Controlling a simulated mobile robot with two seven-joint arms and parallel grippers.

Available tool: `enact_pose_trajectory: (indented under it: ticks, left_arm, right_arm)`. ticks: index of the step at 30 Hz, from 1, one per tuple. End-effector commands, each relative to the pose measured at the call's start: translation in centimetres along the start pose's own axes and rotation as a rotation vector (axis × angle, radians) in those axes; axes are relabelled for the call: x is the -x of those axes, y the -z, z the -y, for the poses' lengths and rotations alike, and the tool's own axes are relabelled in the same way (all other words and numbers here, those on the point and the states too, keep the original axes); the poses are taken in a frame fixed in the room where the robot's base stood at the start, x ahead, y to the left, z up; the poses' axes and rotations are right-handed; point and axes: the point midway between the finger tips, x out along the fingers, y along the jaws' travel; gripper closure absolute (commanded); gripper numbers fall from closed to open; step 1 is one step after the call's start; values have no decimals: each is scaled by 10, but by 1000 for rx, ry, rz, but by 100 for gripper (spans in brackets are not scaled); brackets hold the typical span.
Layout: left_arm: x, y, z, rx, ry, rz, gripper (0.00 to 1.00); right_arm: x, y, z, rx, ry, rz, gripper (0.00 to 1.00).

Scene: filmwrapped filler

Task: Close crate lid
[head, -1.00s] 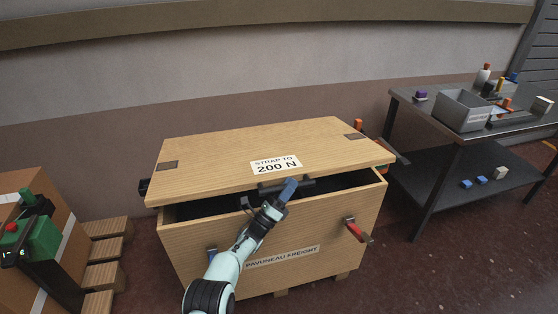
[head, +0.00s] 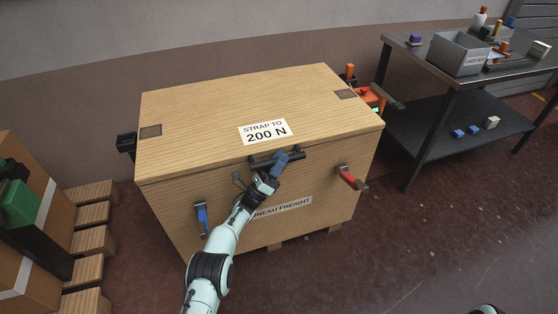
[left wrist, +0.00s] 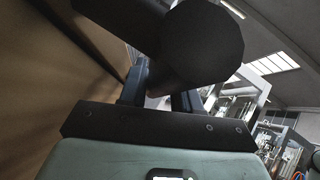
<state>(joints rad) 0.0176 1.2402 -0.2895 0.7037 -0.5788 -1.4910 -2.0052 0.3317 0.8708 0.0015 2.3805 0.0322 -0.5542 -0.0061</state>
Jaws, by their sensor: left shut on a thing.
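The wooden crate (head: 225,225) stands on the floor in the middle of the head view, with a freight label on its front. Its lid (head: 205,110), labelled "STRAP TO 200 N", lies down flat on the crate, with no dark gap showing along the front. My left gripper (head: 278,162) is shut on the dark lid handle (head: 262,162) at the lid's front edge. The handle fills much of the left wrist view (left wrist: 200,45). A blue latch (head: 202,218) and a red latch (head: 351,179) sit on the crate's front. My right gripper is not in view.
A dark metal table (head: 425,85) with a grey bin (head: 461,53) stands at the right. Wooden pallets (head: 90,215) and a cardboard box (head: 25,250) stand at the left. The floor at the front right is clear.

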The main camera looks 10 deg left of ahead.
Motion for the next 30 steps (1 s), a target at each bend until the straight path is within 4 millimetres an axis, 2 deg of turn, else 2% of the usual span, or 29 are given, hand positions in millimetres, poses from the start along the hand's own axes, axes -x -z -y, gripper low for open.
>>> enact_pose_trajectory:
  ticks: [1, 6, 7, 9, 20, 25, 29, 30]
  left_arm:
    - [6, 8, -3, 8, -12, -14, 100]
    - [8, 10, -4, 10, -16, -17, 100]
    - [8, 10, -4, 10, -16, -18, 65]
    - [8, 10, -4, 10, -16, -18, 47]
    - [9, 6, -3, 7, -12, -11, 47]
    - [34, 4, -2, 7, -15, -12, 47]
    - [64, 3, -2, 6, -16, -12, 47]
    - [74, 4, -2, 7, -16, -13, 47]
  right_arm:
    - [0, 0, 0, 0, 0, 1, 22]
    - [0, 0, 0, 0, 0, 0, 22]
    - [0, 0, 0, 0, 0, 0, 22]
    - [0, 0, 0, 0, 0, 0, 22]
    - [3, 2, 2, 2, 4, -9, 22]
    - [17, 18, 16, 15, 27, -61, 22]
    - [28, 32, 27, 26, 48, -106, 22]
    - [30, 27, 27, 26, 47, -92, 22]
